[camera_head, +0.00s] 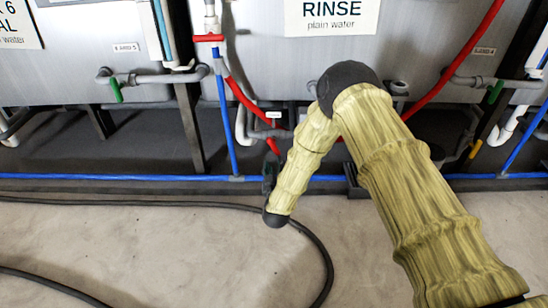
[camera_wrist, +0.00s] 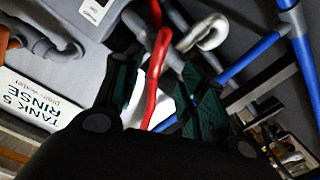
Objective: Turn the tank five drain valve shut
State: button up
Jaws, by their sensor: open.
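The red valve lever (camera_wrist: 152,88) shows in the wrist view, running down from the grey pipework between the fingers of my gripper (camera_wrist: 160,80). My gripper is open, with a green-padded finger on either side of the lever; I cannot tell whether either pad touches it. In the head view my gripper (camera_head: 270,172) is low in front of the tank under the RINSE sign (camera_head: 331,16), just below a short red piece (camera_head: 272,146) by the grey drain pipe (camera_head: 262,133). The fingers are mostly hidden there. The sign in the wrist view reads TANK 5 RINSE (camera_wrist: 42,105).
A blue pipe (camera_head: 120,178) runs along the floor edge, with a blue riser (camera_head: 228,125) left of my gripper. Red hoses (camera_head: 455,65) hang at the tank front. A black hose (camera_head: 325,262) lies on the otherwise clear floor. A grey leg (camera_head: 190,130) stands left.

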aim_at(274, 150)
jog(key=w+b, duration=0.5)
jog(key=w, duration=0.4)
jog(key=shift+w+a+f, duration=0.1)
jog(key=shift+w+a, duration=0.05)
jog(key=shift+w, duration=1.05)
grip_shut()
